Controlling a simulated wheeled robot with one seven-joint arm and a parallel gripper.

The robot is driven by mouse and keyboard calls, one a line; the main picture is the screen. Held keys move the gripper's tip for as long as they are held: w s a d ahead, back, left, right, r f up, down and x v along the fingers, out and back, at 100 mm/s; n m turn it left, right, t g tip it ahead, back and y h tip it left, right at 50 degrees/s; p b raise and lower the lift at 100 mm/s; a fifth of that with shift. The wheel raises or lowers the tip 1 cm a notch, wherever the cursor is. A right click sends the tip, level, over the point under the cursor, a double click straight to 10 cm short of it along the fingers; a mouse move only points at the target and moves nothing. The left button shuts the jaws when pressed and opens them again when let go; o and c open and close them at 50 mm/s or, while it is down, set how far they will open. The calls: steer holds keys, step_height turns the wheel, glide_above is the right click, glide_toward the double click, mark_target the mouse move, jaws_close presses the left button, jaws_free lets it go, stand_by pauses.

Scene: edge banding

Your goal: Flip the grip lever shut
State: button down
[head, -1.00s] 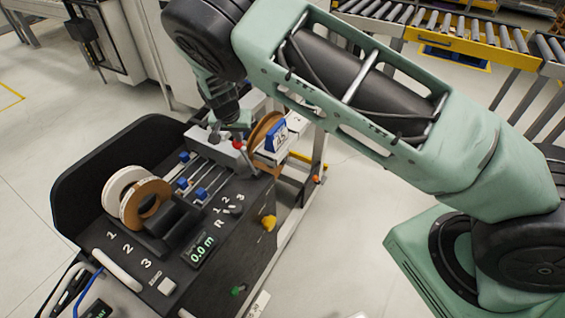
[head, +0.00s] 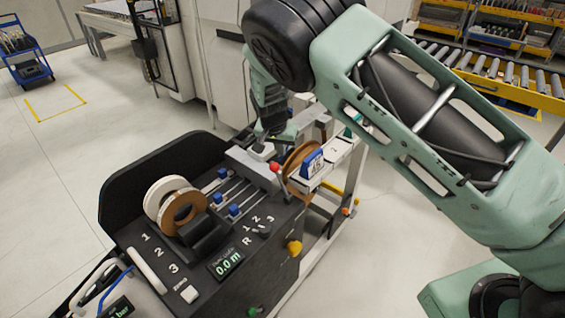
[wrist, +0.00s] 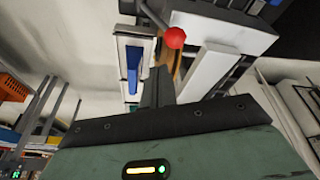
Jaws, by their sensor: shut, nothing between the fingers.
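The grip lever appears as a red ball knob (head: 275,166) beside the grey block (head: 252,165) at the back of the black machine. In the wrist view the red knob (wrist: 174,38) sits on a thin dark rod that runs up and left, in front of a grey block (wrist: 225,32). My gripper (wrist: 165,85) is shut and empty. Its fingers are below the knob in the picture, with a visible gap between them. In the head view my wrist hangs above the grey block, and the fingertips are hard to make out.
A brown tape roll (head: 301,160) and a blue tag (head: 312,163) stand right of the knob. White and brown rolls (head: 165,197) sit at the machine's left. Blue sliders (head: 234,210) and a display reading 0.0 m (head: 228,263) are in front.

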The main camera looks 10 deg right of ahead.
steer(key=w+a+r+b, duration=0.1)
steer(key=a+r+b, duration=0.1)
steer(key=a+r, duration=0.2)
steer(key=shift+w+r, duration=0.25)
steer(key=shift+r, duration=1.1)
steer(key=shift+d, duration=0.1)
steer(key=s+a+r+n+g+y+b, duration=0.1)
steer(key=s+a+r+n+g+y, duration=0.2)
steer(key=s, duration=1)
steer(key=s+r+n+y+b, duration=0.15)
steer(key=s+n, duration=0.25)
steer(key=s, duration=0.9)
steer(key=s+d+n, duration=0.2)
steer(key=s+n, duration=0.1)
steer(key=s, duration=0.5)
steer(key=s+d+n+h+b, duration=0.1)
steer(key=s+n, duration=0.3)
steer(key=s, duration=0.5)
steer(key=shift+s+d+r, duration=0.2)
steer(key=shift+d+r, duration=0.25)
steer(key=shift+d, duration=0.2)
steer(key=shift+h, duration=0.25)
